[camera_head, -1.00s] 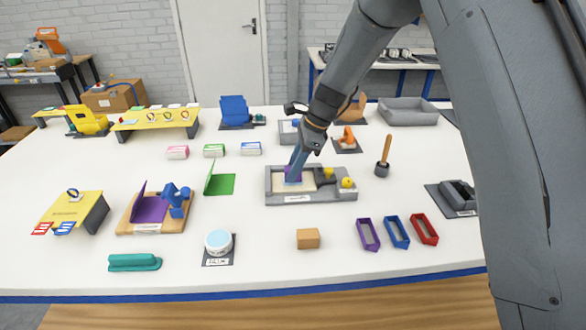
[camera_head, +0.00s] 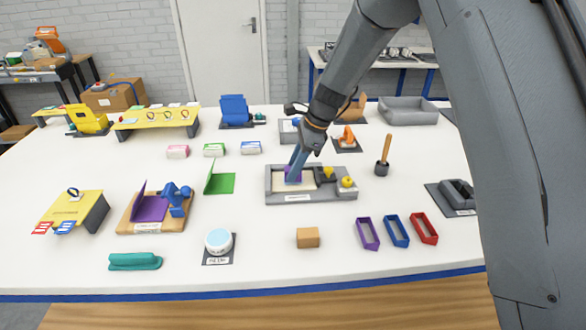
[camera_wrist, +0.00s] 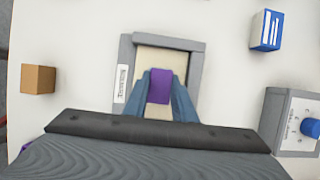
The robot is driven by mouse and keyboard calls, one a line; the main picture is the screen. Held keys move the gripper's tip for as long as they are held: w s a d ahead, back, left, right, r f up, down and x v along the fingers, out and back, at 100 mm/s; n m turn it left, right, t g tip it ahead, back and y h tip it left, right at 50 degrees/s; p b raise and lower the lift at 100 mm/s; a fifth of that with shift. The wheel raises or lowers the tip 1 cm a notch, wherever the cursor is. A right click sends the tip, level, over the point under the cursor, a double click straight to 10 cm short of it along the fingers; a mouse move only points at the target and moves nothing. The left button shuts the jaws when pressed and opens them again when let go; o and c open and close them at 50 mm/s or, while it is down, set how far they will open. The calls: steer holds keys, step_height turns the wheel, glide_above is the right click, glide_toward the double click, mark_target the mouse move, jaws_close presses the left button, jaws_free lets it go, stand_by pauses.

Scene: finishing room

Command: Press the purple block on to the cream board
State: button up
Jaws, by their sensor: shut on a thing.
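The cream board (camera_head: 308,184) lies inside a grey frame (camera_head: 283,199) at the middle of the table. It also shows in the wrist view (camera_wrist: 165,62). My gripper (camera_head: 293,177) reaches down over the left part of the board. Its blue fingers are shut on the purple block (camera_wrist: 160,87), one finger on each side. In the head view the purple block (camera_head: 291,174) is partly hidden by the fingers. It is at or just above the board; I cannot tell whether it touches.
Yellow knobs (camera_head: 347,182) stand at the frame's right end. A tan block (camera_head: 308,238) and purple, blue and red trays (camera_head: 396,231) lie in front. A wooden-handled tool (camera_head: 384,158) stands to the right.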

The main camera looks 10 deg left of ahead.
steer(key=shift+f, duration=0.3)
stand_by(0.7)
stand_by(0.3)
steer(key=o, duration=1.4)
steer(key=shift+r, duration=0.1)
steer(key=shift+r, duration=0.2)
steer(key=shift+r+p, duration=2.7)
steer(key=shift+r, duration=1.15)
steer(key=shift+d, duration=0.1)
